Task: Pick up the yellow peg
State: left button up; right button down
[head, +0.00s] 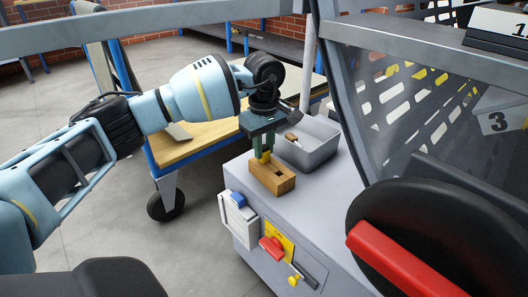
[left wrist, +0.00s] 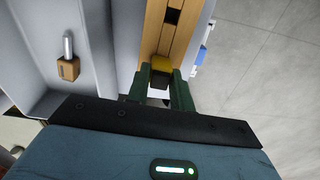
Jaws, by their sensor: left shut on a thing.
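The yellow peg (head: 264,157) is between the green fingers of my left gripper (head: 262,150), just above or partly in the wooden block (head: 272,181); I cannot tell whether it still sits in its hole. In the left wrist view the yellow peg (left wrist: 162,64) shows between the two fingertips (left wrist: 160,80), which are shut on it. The wooden block (left wrist: 181,31) has a dark square hole in its top. My right gripper is not in view.
A grey tray (head: 318,150) with a small wooden-handled piece (head: 293,138) stands behind the block on the grey machine top. A sloped clear guard and a black wheel with a red bar (head: 395,262) are at right. A wooden cart (head: 190,145) stands behind.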

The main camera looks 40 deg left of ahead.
aim_at(264, 150)
pick_arm(q)
notch_tip(264, 150, up, 10)
jog(key=p, duration=0.3)
jog(key=shift+p, duration=0.4)
